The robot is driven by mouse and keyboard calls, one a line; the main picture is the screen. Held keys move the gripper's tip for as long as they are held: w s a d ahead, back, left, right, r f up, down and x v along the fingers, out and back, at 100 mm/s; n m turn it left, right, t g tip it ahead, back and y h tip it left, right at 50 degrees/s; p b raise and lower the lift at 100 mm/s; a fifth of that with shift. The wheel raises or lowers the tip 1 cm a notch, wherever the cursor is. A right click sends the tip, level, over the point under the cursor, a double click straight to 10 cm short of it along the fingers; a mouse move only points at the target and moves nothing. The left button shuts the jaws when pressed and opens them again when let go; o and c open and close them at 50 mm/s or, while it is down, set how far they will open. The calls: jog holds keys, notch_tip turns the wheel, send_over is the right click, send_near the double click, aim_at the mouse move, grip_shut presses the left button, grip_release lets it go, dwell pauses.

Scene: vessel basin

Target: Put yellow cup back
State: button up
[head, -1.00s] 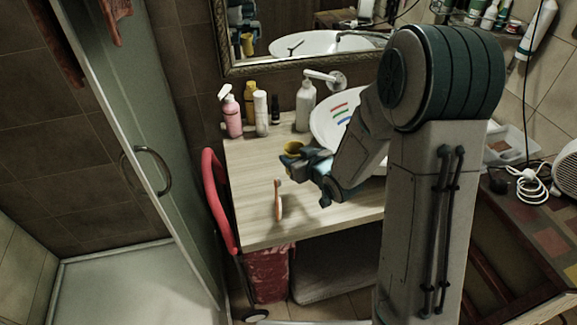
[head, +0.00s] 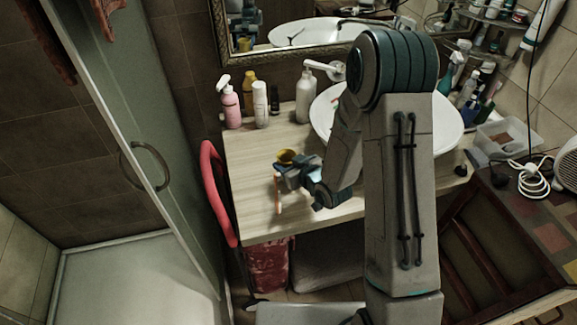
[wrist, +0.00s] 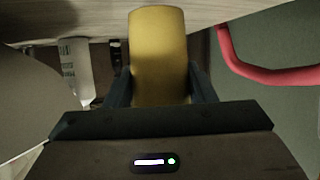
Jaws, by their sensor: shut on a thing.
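The yellow cup (head: 286,155) is in my gripper (head: 287,165) over the left part of the wooden counter (head: 248,180). In the head view its rim and dark inside show, with the rest hidden by the gripper. In the wrist view the yellow cup (wrist: 158,55) fills the space between the two dark fingers of my gripper (wrist: 160,88), which is shut on it. I cannot tell whether the cup touches the counter. An orange toothbrush-like item (head: 279,195) is just in front of the gripper, partly covered by it.
The white basin (head: 440,123) is to the right behind my arm. A red curved rail (head: 218,190) runs along the counter's left edge.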

jog(key=shift+f, duration=0.95)
jog(key=shift+f, duration=0.1)
jog(key=o, duration=1)
jog(key=shift+c, duration=0.2)
